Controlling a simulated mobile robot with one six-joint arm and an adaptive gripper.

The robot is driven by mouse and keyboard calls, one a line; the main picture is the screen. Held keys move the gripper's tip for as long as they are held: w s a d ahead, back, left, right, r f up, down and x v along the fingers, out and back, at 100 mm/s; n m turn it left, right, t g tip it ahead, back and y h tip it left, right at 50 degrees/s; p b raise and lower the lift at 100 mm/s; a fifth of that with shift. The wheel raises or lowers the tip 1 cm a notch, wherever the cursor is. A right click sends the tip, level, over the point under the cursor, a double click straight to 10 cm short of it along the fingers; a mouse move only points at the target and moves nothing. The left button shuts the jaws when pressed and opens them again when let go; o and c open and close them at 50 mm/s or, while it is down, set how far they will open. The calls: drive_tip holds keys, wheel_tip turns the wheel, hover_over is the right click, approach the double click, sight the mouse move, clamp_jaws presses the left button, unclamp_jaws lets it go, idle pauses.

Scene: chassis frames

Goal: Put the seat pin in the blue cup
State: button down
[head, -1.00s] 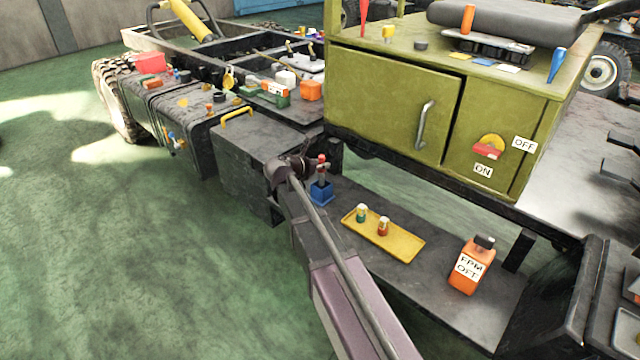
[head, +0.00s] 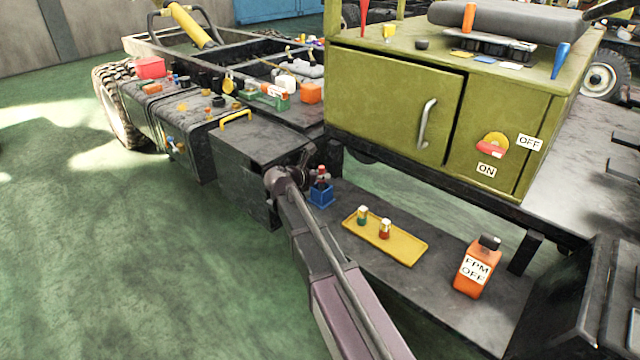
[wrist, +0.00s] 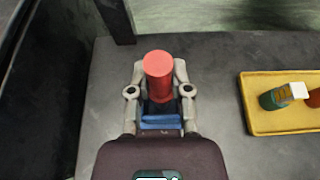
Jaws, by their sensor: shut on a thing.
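The seat pin (head: 321,171) has a red head; its lower part is dark or hidden. The small blue cup (head: 321,196) stands on the grey step, left of the yellow tray. My gripper (head: 313,174) is at the cup and shut on the pin. In the wrist view the red pin (wrist: 158,76) stands between the two fingers (wrist: 159,92), with part of the blue cup (wrist: 160,123) directly below it. The pin looks upright, over or partly inside the cup. The cup's mouth is hidden, so I cannot tell how deep the pin sits.
A yellow tray (head: 408,250) holds a green and a red small item, right of the cup. The olive cabinet (head: 390,105) rises behind. A dark box (head: 262,150) with a yellow handle is at left.

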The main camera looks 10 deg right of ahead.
drive_tip(key=shift+f+b, duration=0.4)
drive_tip(key=shift+f, duration=0.3)
drive_tip(key=shift+f, duration=0.15)
drive_tip(key=c, duration=0.6)
unclamp_jaws()
drive_tip(key=shift+o, duration=0.2)
drive_tip(key=shift+r, duration=0.2)
drive_tip(key=p+v, duration=0.4)
drive_tip(key=v, duration=0.8)
drive_tip(key=shift+p, duration=0.3)
